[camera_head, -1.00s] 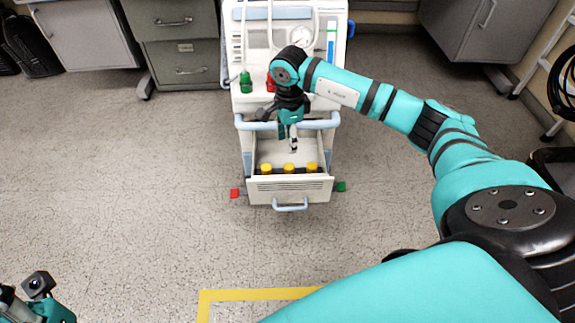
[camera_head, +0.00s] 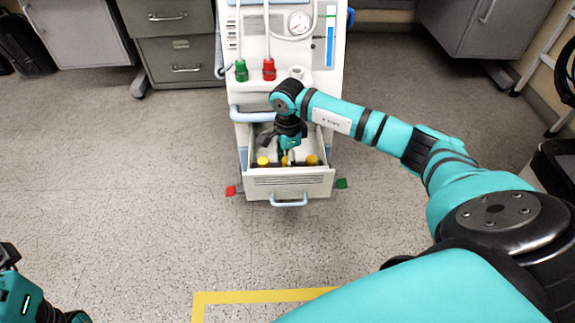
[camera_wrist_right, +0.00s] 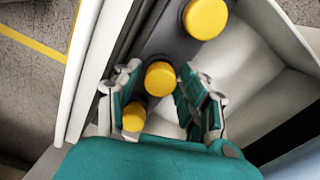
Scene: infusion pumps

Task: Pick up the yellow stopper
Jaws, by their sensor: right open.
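Three yellow stoppers stand in a row in the open drawer (camera_head: 290,186) of the pump cart: a left one (camera_head: 263,161), a middle one (camera_head: 285,161) and a right one (camera_head: 311,160). My right gripper (camera_head: 287,157) is lowered into the drawer at the middle stopper, partly hiding it. In the right wrist view my right gripper (camera_wrist_right: 159,72) is open, with its fingers on either side of the middle stopper (camera_wrist_right: 160,78). Another stopper (camera_wrist_right: 205,18) is beyond the fingertips, and one (camera_wrist_right: 134,115) is nearer, partly covered by a finger. Contact is not clear.
The drawer's front wall (camera_wrist_right: 98,75) runs close beside one finger. Green (camera_head: 241,70) and red (camera_head: 269,69) fittings sit on the cart above. Grey cabinets (camera_head: 175,45) stand behind. The floor in front is clear, with a yellow line (camera_head: 260,297).

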